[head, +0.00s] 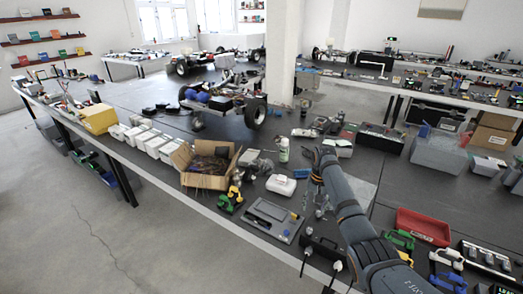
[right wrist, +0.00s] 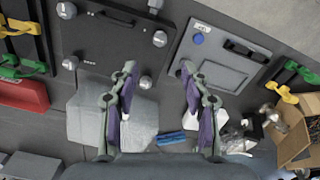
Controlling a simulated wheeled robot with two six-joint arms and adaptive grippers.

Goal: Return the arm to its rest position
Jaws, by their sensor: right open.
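My right arm reaches in from the lower right of the head view. Its gripper (head: 318,160) is over the cluttered dark table (head: 160,118). In the right wrist view the two purple-padded fingers of this gripper (right wrist: 158,72) stand apart with nothing between them. A black case with silver knobs (right wrist: 120,38) and a grey panel with a blue button (right wrist: 222,52) lie beyond the fingertips. My left gripper is not in view.
A cardboard box (head: 184,158), a white container (head: 281,184), a spray bottle (head: 284,150) and a grey tool tray (head: 273,219) stand around my arm. A red bin (head: 424,225) is to its right. The floor (head: 90,215) at the left is clear.

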